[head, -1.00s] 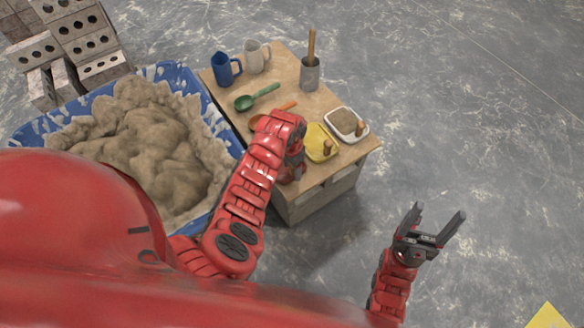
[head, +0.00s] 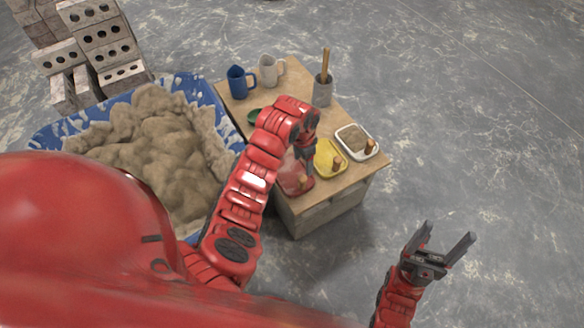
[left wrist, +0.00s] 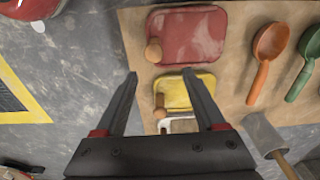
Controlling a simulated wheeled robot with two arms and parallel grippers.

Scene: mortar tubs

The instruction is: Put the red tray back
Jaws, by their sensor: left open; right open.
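The red tray (head: 291,177) lies on the wooden table near its front edge, partly hidden by my left arm in the head view. In the left wrist view the red tray (left wrist: 190,32) shows whole, flat and empty, with a round wooden knob (left wrist: 153,51) at one edge. My left gripper (head: 309,150) is above the table by the red tray. In the left wrist view its fingers (left wrist: 158,74) are open with nothing between them, pointing toward the knob. My right gripper (head: 451,232) is open and empty over the floor at the right.
Beside the red tray are a yellow tray (head: 328,158) and a white tray of mortar (head: 356,141). An orange scoop (left wrist: 270,43), a green scoop (left wrist: 311,45), two mugs and a grey pot (head: 322,90) share the table. A blue mortar tub (head: 50,135) stands left.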

